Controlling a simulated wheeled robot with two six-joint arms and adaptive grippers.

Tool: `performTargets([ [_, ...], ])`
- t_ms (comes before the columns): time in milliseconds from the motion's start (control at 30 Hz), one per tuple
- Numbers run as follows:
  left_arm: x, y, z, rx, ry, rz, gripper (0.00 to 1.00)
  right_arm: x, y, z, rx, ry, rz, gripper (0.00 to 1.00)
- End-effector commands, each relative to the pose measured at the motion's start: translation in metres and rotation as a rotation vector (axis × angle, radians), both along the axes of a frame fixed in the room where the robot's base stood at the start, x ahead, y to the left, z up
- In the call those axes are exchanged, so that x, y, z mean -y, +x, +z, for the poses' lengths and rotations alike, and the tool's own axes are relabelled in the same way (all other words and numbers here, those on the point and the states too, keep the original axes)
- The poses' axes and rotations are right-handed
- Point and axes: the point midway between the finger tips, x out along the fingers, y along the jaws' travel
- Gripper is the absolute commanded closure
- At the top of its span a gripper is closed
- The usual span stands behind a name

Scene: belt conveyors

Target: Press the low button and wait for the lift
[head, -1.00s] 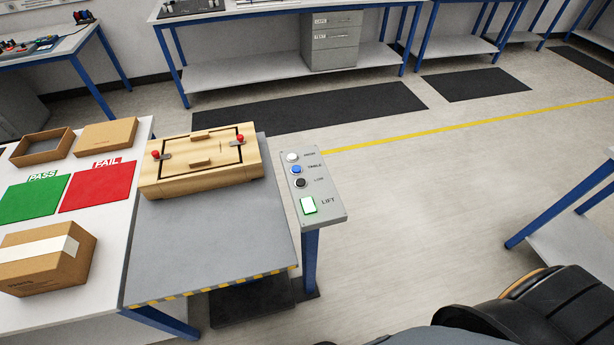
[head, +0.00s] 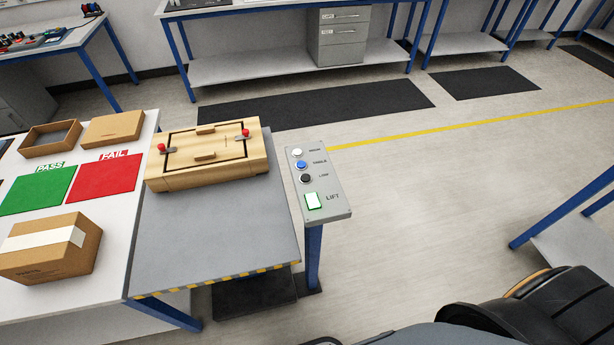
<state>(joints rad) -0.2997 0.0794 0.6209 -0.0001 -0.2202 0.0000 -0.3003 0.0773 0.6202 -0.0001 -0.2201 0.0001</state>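The control panel (head: 337,196) stands on a blue post at the right edge of the grey lift table (head: 215,230). It carries a white button (head: 297,152) on top, a blue button (head: 301,165) labelled TABLE or similar, and a black low button (head: 305,178). Below them is a lit, green-edged white LIFT indicator (head: 313,201). A wooden box (head: 205,155) with red-knobbed latches lies on the far part of the lift table. Neither gripper shows; only dark parts of my body are at the lower right.
A white table at left holds a cardboard box (head: 50,248), a green PASS mat (head: 38,191), a red FAIL mat (head: 105,178), an open carton (head: 50,138) and a cardboard lid (head: 112,129). The floor right of the panel is clear up to a blue-legged table.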

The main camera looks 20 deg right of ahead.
Motion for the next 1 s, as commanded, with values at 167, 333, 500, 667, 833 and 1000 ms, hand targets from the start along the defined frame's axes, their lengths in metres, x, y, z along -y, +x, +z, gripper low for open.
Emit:
performTargets([
  [167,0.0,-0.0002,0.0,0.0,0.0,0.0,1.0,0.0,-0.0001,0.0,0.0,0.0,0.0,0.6],
  [333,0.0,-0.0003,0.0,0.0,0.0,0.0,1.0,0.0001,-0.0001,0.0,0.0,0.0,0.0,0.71],
  [500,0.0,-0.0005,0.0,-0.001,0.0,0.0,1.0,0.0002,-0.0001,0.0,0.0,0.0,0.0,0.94],
  [667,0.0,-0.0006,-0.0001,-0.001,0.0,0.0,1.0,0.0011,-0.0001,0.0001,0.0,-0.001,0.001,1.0],
  [833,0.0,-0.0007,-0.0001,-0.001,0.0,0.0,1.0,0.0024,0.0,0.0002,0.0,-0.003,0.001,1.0],
  [1000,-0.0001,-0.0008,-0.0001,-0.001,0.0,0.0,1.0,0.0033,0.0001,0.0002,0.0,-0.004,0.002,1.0],
])
